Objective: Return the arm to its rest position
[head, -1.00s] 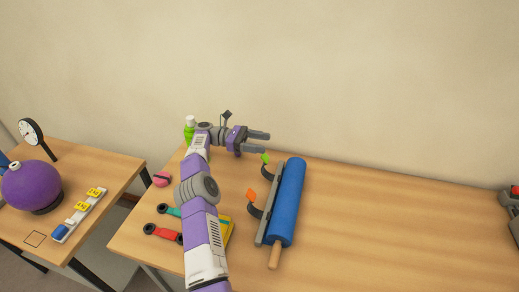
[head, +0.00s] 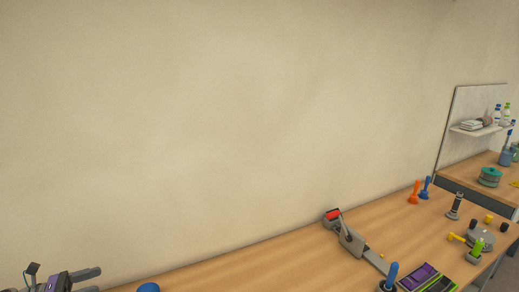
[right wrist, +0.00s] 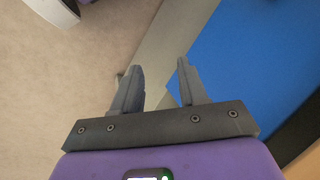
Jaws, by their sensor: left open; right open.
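My left gripper (head: 92,281) shows at the bottom left corner of the head view, purple and grey, with its two grey fingers apart and nothing between them. The rest of the left arm is outside the picture. My right gripper (right wrist: 159,70) shows only in the right wrist view. Its dark fingers are apart and empty, pointing past a table-like edge with pale floor to the left.
A blue roller end (head: 148,287) peeks in right of the left gripper. A grey tool with a red part (head: 348,236) lies on the wooden table (head: 250,268). Blue and orange plungers stand farther right. A large blue surface (right wrist: 262,62) lies beside the right gripper.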

